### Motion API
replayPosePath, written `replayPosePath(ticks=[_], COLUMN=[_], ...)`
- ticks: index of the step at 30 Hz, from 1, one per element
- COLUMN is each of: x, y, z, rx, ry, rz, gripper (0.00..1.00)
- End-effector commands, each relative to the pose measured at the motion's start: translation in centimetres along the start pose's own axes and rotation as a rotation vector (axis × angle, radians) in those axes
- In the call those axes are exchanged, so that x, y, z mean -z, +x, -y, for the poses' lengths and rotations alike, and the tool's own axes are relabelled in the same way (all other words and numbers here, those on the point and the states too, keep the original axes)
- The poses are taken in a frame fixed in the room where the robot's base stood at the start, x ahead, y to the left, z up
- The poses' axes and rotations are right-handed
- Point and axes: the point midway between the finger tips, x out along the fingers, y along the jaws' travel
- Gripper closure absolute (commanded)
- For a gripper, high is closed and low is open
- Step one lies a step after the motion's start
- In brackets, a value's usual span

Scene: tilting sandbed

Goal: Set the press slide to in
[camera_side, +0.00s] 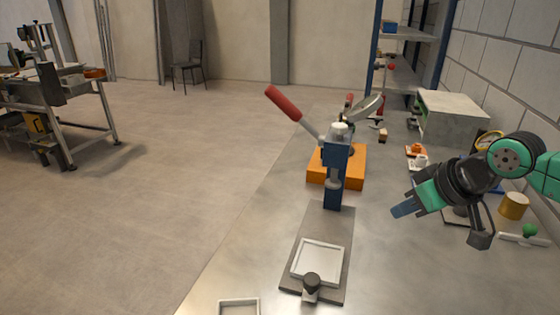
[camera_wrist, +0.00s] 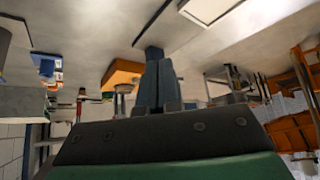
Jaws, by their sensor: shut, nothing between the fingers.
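The press (camera_side: 337,165) has a blue column, a white top and a red-handled lever (camera_side: 283,102) raised to the left. A dark grey base plate (camera_side: 326,222) runs from the column toward the camera. The press slide, a square white-rimmed tray (camera_side: 318,262) with a dark knob (camera_side: 311,285) at its front, sits at the plate's near end, apart from the column. My gripper (camera_side: 403,209) is shut and empty, above the table to the right of the plate, touching nothing. In the wrist view my closed fingers (camera_wrist: 154,60) point away, with a white-rimmed tray (camera_wrist: 208,10) at the top edge.
An orange block (camera_side: 351,178) stands behind the column; it also shows in the wrist view (camera_wrist: 121,73). A yellow cylinder (camera_side: 514,205) and a green knob (camera_side: 530,231) stand at the right. Another white tray (camera_side: 239,306) lies at the near edge. The table between plate and gripper is clear.

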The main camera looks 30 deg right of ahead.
Motion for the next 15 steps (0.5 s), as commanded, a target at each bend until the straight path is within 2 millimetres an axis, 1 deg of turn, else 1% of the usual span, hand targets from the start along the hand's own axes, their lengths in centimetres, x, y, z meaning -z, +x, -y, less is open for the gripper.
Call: replayPosePath(ticks=[2,3,5,6,7,8,9,10,11,14,15], x=[0.0,0.0,0.0,0.1,0.2,0.3,0.5,0.7,0.8,1.4,1.5], y=[0.0,0.0,0.0,0.0,0.1,0.1,0.2,0.3,0.5,1.2,1.6], z=[0.0,0.0,0.1,0.2,0.4,0.6,1.1,1.6,2.1,4.4,5.5], rx=[0.000,0.000,0.001,0.005,0.009,0.015,0.026,0.038,0.051,0.117,0.149], ry=[0.000,0.000,-0.006,-0.022,-0.043,-0.073,-0.128,-0.182,-0.244,-0.507,-0.625], rz=[0.000,0.000,0.002,0.009,0.017,0.029,0.051,0.072,0.096,0.191,0.230], gripper=[1.00,0.97,0.80,0.69,0.60,0.52,0.40,0.32,0.32,0.32,0.32])
